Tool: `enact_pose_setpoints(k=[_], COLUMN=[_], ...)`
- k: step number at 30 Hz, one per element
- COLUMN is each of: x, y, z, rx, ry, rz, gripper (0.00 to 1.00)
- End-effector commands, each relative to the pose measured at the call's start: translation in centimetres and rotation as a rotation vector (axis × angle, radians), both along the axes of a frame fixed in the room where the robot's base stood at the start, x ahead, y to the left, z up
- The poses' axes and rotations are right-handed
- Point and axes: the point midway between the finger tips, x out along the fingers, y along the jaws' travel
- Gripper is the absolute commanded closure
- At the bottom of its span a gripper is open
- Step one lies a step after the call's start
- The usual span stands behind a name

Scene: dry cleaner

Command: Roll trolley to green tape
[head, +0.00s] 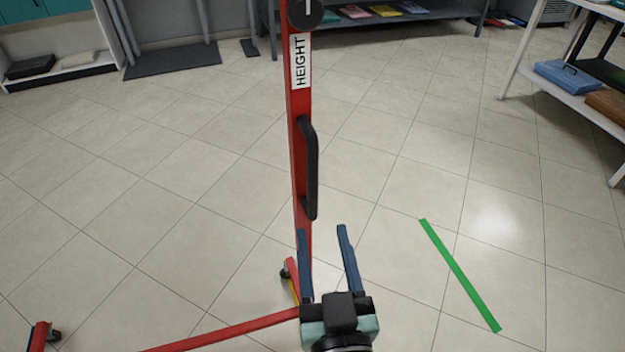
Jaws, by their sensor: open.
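The trolley (298,100) is a red upright post with a "HEIGHT" label, on red base legs with dark casters at the lower left. A black handle (309,170) is fixed along the right side of the post. My gripper (323,232) has two blue fingers, parted and pointing up the picture, just below the handle. Nothing shows between the fingers, and the handle's lower end is above the gap in the picture. I cannot tell the depth between them. The green tape (459,274) is a straight strip on the floor, right of the trolley and my gripper.
Tiled floor is clear around the tape and to the left of the post. A white shelf (560,88) with blue and brown cases stands at the right. A grey bench with folded items (385,12) is at the back, and a low shelf (65,72) is at the far left.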

Motion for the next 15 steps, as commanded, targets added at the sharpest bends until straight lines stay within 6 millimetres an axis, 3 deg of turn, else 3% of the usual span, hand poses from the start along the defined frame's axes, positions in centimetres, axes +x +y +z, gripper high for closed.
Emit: enact_pose_setpoints(k=[15], x=[8.3], y=[1.0], z=[0.2], rx=[0.0], ry=[-0.003], rz=[0.001], gripper=[0.48])
